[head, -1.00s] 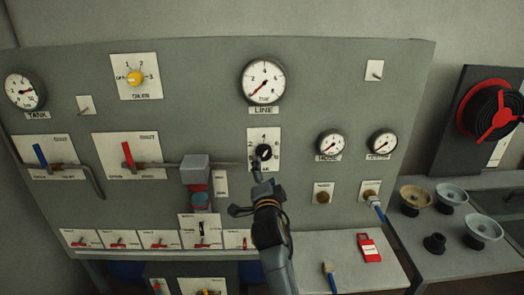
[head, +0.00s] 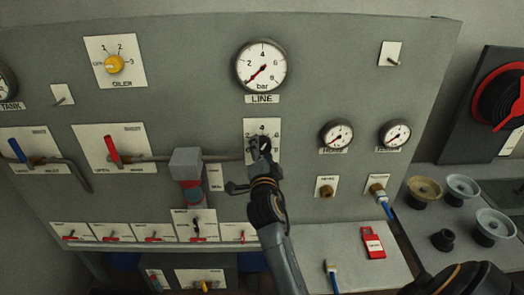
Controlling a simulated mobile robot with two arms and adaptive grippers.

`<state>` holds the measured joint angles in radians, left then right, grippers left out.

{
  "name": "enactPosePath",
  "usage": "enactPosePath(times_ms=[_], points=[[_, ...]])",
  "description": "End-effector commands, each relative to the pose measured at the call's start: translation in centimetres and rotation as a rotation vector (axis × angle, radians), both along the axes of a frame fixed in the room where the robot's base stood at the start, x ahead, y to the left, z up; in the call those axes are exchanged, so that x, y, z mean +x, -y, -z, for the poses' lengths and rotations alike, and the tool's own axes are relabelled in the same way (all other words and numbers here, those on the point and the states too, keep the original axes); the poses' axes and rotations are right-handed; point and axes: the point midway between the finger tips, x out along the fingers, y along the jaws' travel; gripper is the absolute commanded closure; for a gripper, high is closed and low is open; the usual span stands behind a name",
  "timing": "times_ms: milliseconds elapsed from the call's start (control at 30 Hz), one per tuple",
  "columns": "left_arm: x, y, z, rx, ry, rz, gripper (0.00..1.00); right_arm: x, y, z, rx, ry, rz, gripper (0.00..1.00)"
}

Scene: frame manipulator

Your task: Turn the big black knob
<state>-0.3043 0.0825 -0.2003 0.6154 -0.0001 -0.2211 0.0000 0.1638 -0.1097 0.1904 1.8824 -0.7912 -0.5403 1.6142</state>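The big black knob (head: 265,144) is on a white scale plate (head: 274,128) below the LINE gauge, near the middle of the grey panel. The lower part of the knob's plate is hidden behind the gripper.
The LINE gauge (head: 262,65) is just above. A grey block (head: 186,163) with a pipe stands out to the left of my gripper.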

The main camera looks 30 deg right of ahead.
Motion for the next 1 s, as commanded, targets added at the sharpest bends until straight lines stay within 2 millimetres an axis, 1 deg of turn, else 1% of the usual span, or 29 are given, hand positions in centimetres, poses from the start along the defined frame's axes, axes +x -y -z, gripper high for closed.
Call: enactPosePath(times_ms=[33, 67, 100, 167, 200, 400, 567, 767, 1000], points=[[0.0, -0.03, 0.0, 0.0, 0.0, 0.0, 1.0, 0.0, 0.02, 0.0, 0.0, 0.0, 0.0, 0.55], [0.01, -0.03, 0.0, 0.0, 0.0, 0.0, 1.0, 0.01, 0.01, 0.01, 0.0, 0.0, 0.0, 0.61], [0.03, -0.03, 0.0, 0.0, 0.0, 0.0, 1.0, 0.01, 0.01, 0.01, 0.0, 0.0, 0.0, 0.69], [0.06, -0.02, -0.01, 0.0, 0.001, 0.0, 1.0, 0.0, 0.01, -0.01, 0.0, 0.0, 0.0, 0.82], [0.09, -0.01, -0.01, 0.0, 0.002, 0.0, 1.0, 0.01, 0.02, -0.01, 0.0, 0.0, 0.0, 0.84], [0.42, 0.05, 0.0, -0.001, 0.007, -0.001, 1.0, 0.02, 0.03, -0.01, -0.009, -0.006, 0.0, 0.84], [0.75, 0.12, 0.08, -0.002, 0.012, -0.001, 1.0, 0.03, 0.04, -0.01, -0.05, -0.029, 0.0, 0.84], [0.81, 0.31, 0.32, -0.004, 0.013, -0.002, 1.0, 0.01, 0.07, -0.01, -0.157, -0.093, 0.001, 0.84], [0.8, 0.36, 0.48, -0.005, 0.013, -0.002, 1.0, 0.0, 0.09, -0.07, -0.344, -0.207, 0.002, 0.84]])
